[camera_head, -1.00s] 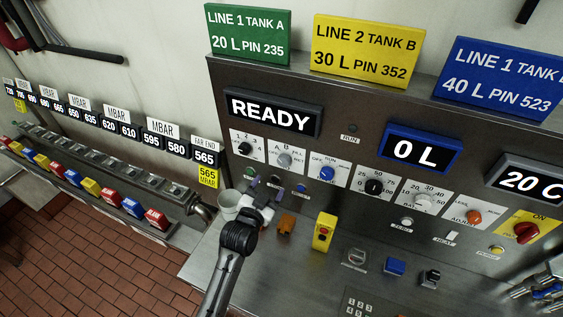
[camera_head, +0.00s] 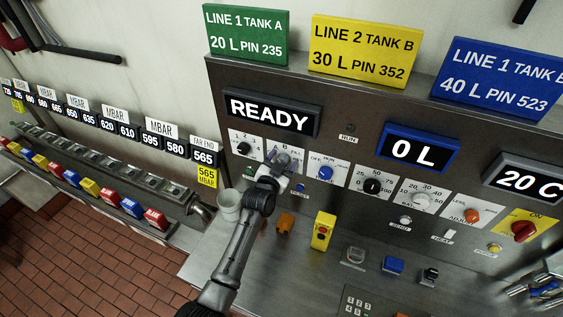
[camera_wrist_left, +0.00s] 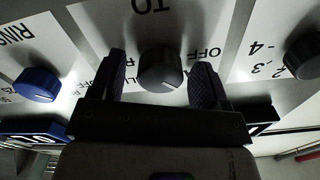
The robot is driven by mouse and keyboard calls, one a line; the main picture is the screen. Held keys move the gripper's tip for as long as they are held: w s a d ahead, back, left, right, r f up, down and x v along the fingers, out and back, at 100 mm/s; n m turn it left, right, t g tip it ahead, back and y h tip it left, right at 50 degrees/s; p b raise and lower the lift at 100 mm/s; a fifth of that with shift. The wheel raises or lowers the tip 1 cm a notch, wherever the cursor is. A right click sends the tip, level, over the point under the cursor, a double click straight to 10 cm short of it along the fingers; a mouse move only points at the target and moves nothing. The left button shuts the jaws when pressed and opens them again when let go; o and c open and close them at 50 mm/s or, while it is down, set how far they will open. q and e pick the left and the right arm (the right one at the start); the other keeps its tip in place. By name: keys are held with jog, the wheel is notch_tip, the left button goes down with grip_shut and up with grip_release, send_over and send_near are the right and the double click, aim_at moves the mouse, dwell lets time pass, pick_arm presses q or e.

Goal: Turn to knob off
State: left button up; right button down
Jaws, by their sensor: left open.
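The letters TO and OFF show upside down in the left wrist view. My left gripper (camera_wrist_left: 162,80) is open with one finger on each side of this knob. I cannot tell whether the fingers touch it. In the head view my left gripper (camera_head: 281,163) is at the panel over the A/B plate and partly covers the knob there. Which way the knob points is not clear. My right gripper is not in view.
A black knob (camera_head: 244,148) is left of the TO knob and a blue knob (camera_head: 325,172) is right of it. A READY display (camera_head: 271,112) is above.

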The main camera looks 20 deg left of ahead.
pick_arm(q)
jog(key=shift+c, duration=0.2)
jog(key=c, duration=0.9)
jog(key=n+p, duration=0.1)
jog(key=n, duration=0.2)
jog(key=shift+n, duration=0.4)
jog(key=n, duration=0.3)
jog(key=shift+n, duration=1.1)
